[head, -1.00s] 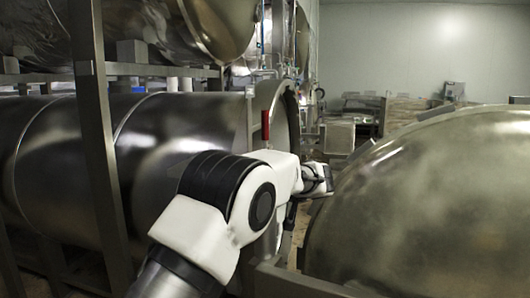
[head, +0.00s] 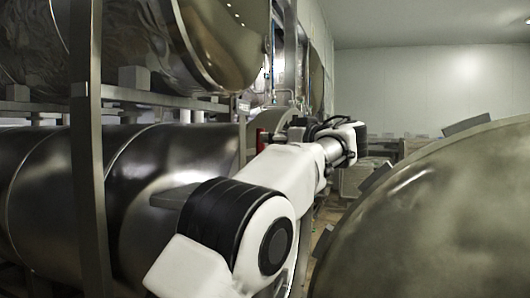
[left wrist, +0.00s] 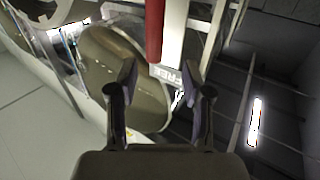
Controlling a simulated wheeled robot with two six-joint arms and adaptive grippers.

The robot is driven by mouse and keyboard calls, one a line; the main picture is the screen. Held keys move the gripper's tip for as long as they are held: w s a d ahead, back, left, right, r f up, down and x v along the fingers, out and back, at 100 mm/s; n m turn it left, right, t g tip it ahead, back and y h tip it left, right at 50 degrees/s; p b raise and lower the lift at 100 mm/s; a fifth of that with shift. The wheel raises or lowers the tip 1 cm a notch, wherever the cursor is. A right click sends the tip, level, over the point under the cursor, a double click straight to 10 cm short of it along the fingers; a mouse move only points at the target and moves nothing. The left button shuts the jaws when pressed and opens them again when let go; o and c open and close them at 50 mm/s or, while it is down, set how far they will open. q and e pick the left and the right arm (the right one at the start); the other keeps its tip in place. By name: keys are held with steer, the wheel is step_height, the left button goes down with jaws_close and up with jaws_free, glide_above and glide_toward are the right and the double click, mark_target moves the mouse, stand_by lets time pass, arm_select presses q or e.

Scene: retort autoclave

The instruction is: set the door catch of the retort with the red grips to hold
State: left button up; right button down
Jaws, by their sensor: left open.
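My left gripper (left wrist: 160,82) is open, with nothing between its two fingers in the left wrist view. A red grip (left wrist: 155,30) comes down from the top of that view, just beyond the fingertips and apart from them. Beside it is a pale plate with a label (left wrist: 168,76) that seems to read FREE. In the head view a small part of the red grip (head: 261,139) shows at the mouth of the lower retort (head: 180,158), above my left arm. My arm hides the rest of the catch. My right gripper is not in view.
A large domed metal door (head: 440,215) fills the right of the head view, close to my left arm. A steel post (head: 88,150) stands at left. Another retort (head: 215,45) lies above. Grey equipment stands by the far wall.

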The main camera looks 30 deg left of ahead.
arm_select(q)
steer(key=p+x, duration=0.1)
steer(key=x, duration=0.3)
steer(key=p+x, duration=0.2)
steer(key=x, duration=0.2)
steer(key=shift+w+d+f, duration=0.1)
steer(key=shift+w+f, duration=0.1)
steer(key=shift+w, duration=0.05)
steer(key=shift+w+d+f, duration=0.1)
steer(key=shift+w+f, duration=0.1)
steer(key=shift+w, duration=0.05)
steer(key=shift+c, duration=0.4)
steer(key=shift+s, duration=0.1)
jaws_close()
